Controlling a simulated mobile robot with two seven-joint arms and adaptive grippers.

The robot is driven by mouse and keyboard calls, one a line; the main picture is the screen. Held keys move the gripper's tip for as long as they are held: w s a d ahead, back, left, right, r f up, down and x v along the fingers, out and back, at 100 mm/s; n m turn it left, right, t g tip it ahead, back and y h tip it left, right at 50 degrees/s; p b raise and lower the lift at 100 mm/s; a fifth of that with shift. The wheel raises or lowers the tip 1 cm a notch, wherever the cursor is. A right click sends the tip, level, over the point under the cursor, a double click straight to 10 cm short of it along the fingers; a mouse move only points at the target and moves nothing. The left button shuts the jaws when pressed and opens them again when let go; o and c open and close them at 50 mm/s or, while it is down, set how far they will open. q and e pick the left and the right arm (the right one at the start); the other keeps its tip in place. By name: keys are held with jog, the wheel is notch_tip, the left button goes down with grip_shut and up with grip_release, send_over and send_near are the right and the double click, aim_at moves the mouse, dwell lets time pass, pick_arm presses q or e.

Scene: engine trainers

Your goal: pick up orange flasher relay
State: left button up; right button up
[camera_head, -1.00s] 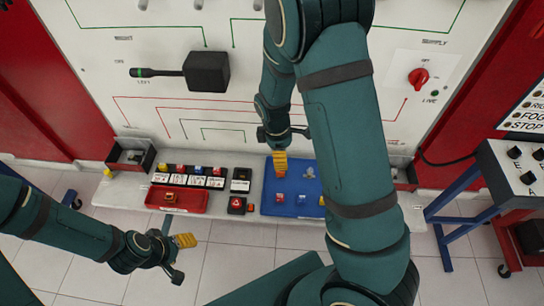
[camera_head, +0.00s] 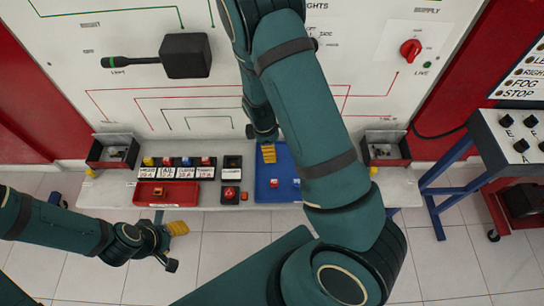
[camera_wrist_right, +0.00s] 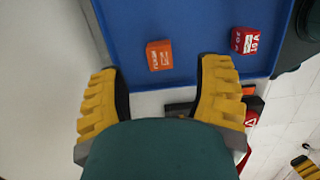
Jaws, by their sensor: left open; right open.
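The orange flasher relay (camera_wrist_right: 158,55) is a small orange block with a white printed label. It lies on the blue tray (camera_wrist_right: 190,15) in the right wrist view. My right gripper (camera_wrist_right: 162,85) is open, with its yellow-padded fingers either side of the block's line but short of it; nothing is between them. In the head view the right gripper (camera_head: 268,154) is over the back left of the blue tray (camera_head: 262,192), and the relay is hidden there. My left gripper (camera_head: 175,246) is open and empty, in front of the shelf at the left.
A red labelled block (camera_wrist_right: 243,40) lies on the tray near the relay. Left of the tray are a black box with a red top (camera_head: 230,195), a small orange piece (camera_head: 244,196) and a red tray (camera_head: 190,200). The wall panel (camera_head: 120,95) stands behind.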

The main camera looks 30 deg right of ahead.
jog(key=f, duration=0.4)
jog(key=shift+d+f+b, duration=0.2)
jog(key=shift+f+b, duration=0.05)
jog(key=shift+b, duration=0.15)
jog(key=shift+s, duration=0.1)
jog(key=c, duration=1.1)
